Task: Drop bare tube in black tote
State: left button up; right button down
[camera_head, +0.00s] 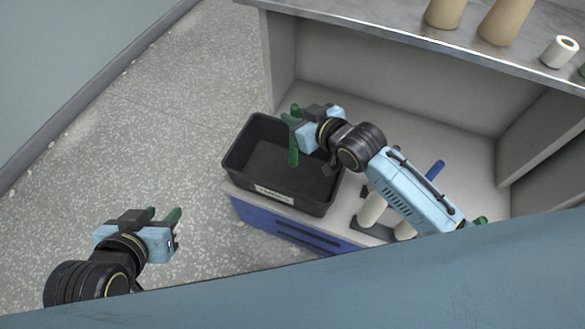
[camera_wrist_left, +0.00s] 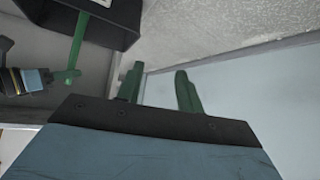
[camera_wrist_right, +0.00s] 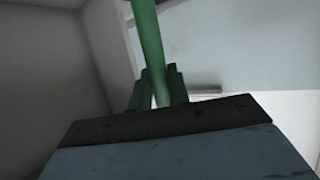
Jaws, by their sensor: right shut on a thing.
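A slim green bare tube (camera_head: 293,156) hangs from my right gripper (camera_head: 291,121), which is shut on it above the black tote (camera_head: 240,184). The tube points down toward the tote's inside. In the right wrist view the tube (camera_wrist_right: 148,30) runs up from between the green fingers. It also shows in the left wrist view (camera_wrist_left: 78,38), near the tote's dark wall (camera_wrist_left: 115,30). The tote's visible floor looks empty; my right arm hides part of its right side. My left gripper (camera_head: 163,214) is open and empty, left of and below the tote in the head view.
A grey shelf (camera_head: 400,28) above holds several bobbins. Speckled floor at left is clear.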

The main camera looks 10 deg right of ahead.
jog(key=c, duration=1.3)
grip_release()
jog(key=shift+o, duration=0.2)
jog(key=shift+s, duration=0.1)
pick_arm(q)
jog(key=s+a+f+g+y+p, duration=0.25)
jog(key=s+f+g, duration=0.2)
jog(key=s, duration=0.35)
jog(key=a+f+g+p, duration=0.1)
jog(key=a+f+p, duration=0.2)
jog(key=f, duration=0.4)
jog(key=shift+w+f+g, duration=0.35)
jog(key=shift+w, duration=0.1)
pick_arm(e)
jog(key=v, duration=1.3)
pick_arm(q)
jog(key=shift+a, duration=0.1)
